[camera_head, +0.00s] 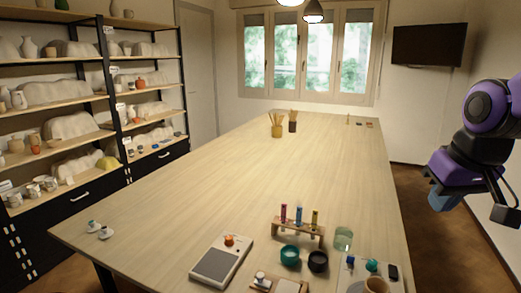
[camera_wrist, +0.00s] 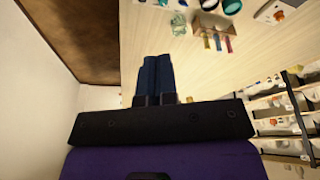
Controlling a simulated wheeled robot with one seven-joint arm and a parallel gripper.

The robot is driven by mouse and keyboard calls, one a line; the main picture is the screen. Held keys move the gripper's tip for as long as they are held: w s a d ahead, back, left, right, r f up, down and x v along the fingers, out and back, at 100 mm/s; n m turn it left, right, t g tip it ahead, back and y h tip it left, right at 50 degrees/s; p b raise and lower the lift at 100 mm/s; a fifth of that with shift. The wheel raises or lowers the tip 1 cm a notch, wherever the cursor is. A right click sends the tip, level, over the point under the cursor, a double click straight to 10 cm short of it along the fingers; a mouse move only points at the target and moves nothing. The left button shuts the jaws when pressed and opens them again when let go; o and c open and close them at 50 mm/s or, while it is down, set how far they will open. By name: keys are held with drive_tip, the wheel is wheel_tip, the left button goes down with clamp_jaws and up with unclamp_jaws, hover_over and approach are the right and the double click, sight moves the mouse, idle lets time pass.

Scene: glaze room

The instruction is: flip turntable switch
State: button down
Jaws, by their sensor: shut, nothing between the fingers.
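I cannot tell for certain which item is the turntable switch. A pale box with a grey top and an orange knob (camera_head: 220,262) lies on the near part of the long wooden table (camera_head: 190,205). A small wooden board with a pale knob (camera_head: 262,281) lies to its right, cut by the lower edge. A pale panel (camera_head: 352,275) with small dark and teal parts lies farther right. My gripper (camera_head: 440,201) is off the table's right side, above the floor, with blue fingers. In the wrist view, its fingers (camera_wrist: 153,70) are together and empty, apart from everything.
A rack with coloured vials (camera_head: 298,225), a teal bowl (camera_head: 289,256), a black bowl (camera_head: 318,262) and a green glass (camera_head: 343,239) stand near the front. Brush pots (camera_head: 277,131) stand farther back. Shelves with pottery (camera_head: 65,125) line the left. The table's middle is clear.

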drive_tip(key=s+a+r+t, duration=0.1)
drive_tip(key=s+r, duration=0.3)
drive_tip(key=s, duration=0.5)
drive_tip(key=shift+s+a+t, duration=0.15)
drive_tip(key=shift+s+t, duration=0.15)
drive_tip(key=shift+s, duration=0.1)
drive_tip(key=shift+w+r, duration=0.1)
drive_tip(key=w+d+f+n+g, duration=0.2)
drive_tip(key=w+f+n, duration=0.4)
drive_tip(key=w+f, duration=0.3)
drive_tip(key=w+d+f+n+g, duration=0.3)
drive_tip(key=w+f+n, duration=0.4)
drive_tip(key=w+f, duration=0.3)
drive_tip(key=w+d, duration=0.1)
drive_tip(key=w, duration=0.3)
drive_tip(key=shift+w+d, duration=0.25)
drive_tip(key=shift+d, duration=0.15)
